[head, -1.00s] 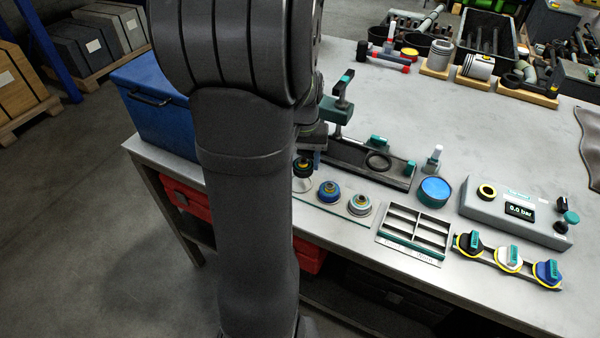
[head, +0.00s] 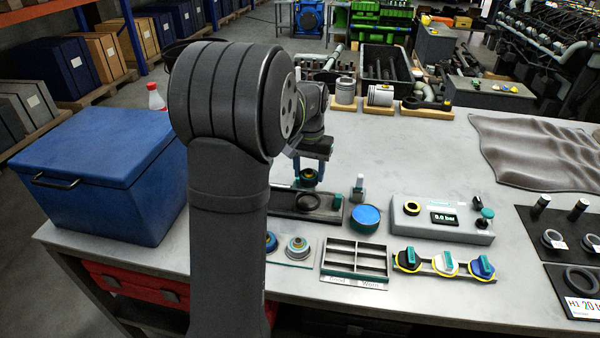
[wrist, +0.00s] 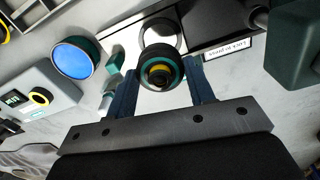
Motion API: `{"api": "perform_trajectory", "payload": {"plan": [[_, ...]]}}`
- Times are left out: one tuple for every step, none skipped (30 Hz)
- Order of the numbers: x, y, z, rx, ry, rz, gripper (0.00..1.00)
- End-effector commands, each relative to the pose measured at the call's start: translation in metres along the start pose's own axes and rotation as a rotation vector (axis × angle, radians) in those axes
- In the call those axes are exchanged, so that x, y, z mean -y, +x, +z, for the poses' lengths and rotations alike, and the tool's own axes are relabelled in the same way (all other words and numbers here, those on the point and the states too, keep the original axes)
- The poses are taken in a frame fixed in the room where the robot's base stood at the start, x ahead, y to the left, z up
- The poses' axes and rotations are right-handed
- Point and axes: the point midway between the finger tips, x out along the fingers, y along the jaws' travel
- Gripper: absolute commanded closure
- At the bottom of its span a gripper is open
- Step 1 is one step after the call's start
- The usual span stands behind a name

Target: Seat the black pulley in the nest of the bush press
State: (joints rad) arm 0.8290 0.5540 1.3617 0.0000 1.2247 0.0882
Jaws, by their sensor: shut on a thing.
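My gripper (head: 309,165) is shut on the black pulley (wrist: 159,68), which has a teal ring and a yellow centre. In the head view the held black pulley (head: 308,178) hangs above the bush press's dark base. The press nest (head: 308,201) shows as a dark ring on that base, just below the pulley. In the wrist view the pulley sits between the two blue fingers (wrist: 168,87) and partly covers a pale ring behind it. The pulley appears apart from the nest. My arm hides the left part of the press in the head view.
A blue-topped tin (head: 365,218) and a small white-and-teal item (head: 358,188) stand right of the press. In front are a grey pulley (head: 298,248), a blue pulley (head: 271,241) and a divided tray (head: 355,260). A gauge box (head: 442,219) is further right.

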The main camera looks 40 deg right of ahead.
Motion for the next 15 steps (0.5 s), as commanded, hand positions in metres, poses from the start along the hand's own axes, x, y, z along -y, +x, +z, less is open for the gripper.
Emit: {"api": "perform_trajectory", "payload": {"plan": [[0.0,0.005,0.0,0.001,0.001,0.0,0.74],[0.0,0.008,0.0,0.002,0.001,0.0,0.74],[0.0,0.012,0.001,0.003,0.0,0.0,0.74],[0.0,0.016,0.001,0.003,0.0,0.0,0.74],[0.0,0.019,0.001,0.002,0.0,0.0,0.74],[0.0,0.024,0.001,0.002,0.0,0.0,0.74],[0.0,0.028,0.001,0.002,0.0,0.0,0.74],[0.0,0.032,0.001,0.002,0.0,0.0,0.74],[0.0,0.037,0.001,0.002,0.0,0.001,0.74],[0.0,0.04,0.001,0.003,0.0,0.001,0.74],[0.0,0.043,0.001,0.003,0.0,0.0,0.74],[0.0,0.047,0.0,0.001,-0.001,0.0,0.74],[0.0,0.049,0.0,0.001,-0.001,0.0,0.74],[0.0,0.051,0.0,0.001,-0.001,0.0,0.74],[0.0,0.054,0.001,0.001,-0.001,0.0,0.74]]}}
